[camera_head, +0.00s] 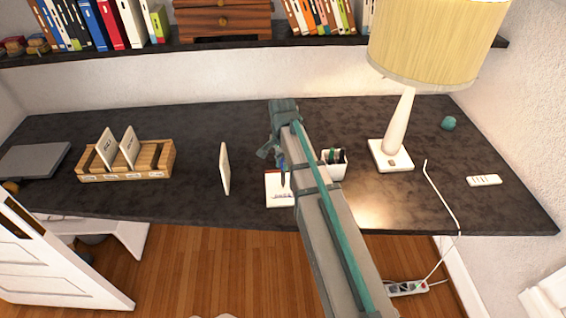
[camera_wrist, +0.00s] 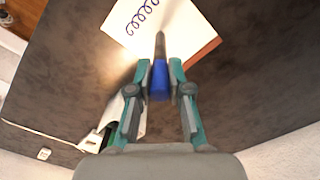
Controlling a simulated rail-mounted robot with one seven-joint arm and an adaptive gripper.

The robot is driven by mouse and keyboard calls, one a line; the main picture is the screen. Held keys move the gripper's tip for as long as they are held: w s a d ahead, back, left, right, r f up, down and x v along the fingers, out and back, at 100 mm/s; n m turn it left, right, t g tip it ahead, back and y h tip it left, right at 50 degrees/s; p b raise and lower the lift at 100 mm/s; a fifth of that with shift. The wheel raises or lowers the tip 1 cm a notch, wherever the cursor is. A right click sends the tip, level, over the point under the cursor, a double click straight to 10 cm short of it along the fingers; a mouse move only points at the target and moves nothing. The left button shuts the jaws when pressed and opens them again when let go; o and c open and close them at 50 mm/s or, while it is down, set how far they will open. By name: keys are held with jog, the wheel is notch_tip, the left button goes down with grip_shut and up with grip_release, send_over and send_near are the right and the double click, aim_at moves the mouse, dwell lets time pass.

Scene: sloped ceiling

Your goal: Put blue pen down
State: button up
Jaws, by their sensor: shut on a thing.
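In the wrist view, my gripper (camera_wrist: 160,80) is shut on the blue pen (camera_wrist: 159,85). The pen's dark upper part points away toward a white notepad (camera_wrist: 135,22) with a blue looped scribble. In the head view, the notepad (camera_head: 278,188) lies on the dark desk, partly behind my arm. The pen (camera_head: 283,177) shows as a thin dark upright shape over the notepad. My arm hides much of my gripper there. I cannot tell whether the pen touches the notepad.
A white pen cup (camera_head: 336,168) with pens stands right of my arm. A lamp (camera_head: 393,150) stands further right. A white card (camera_head: 224,168) stands left of the notepad, and a wooden rack (camera_head: 127,162) with cards is further left.

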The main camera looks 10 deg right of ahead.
jog(key=shift+f, duration=0.2)
jog(key=o, duration=0.8)
jog(key=shift+r, duration=0.15)
notch_tip(320, 180, up, 12)
jog(key=b, duration=0.2)
jog(key=shift+r+b, duration=0.1)
jog(key=shift+b, duration=0.3)
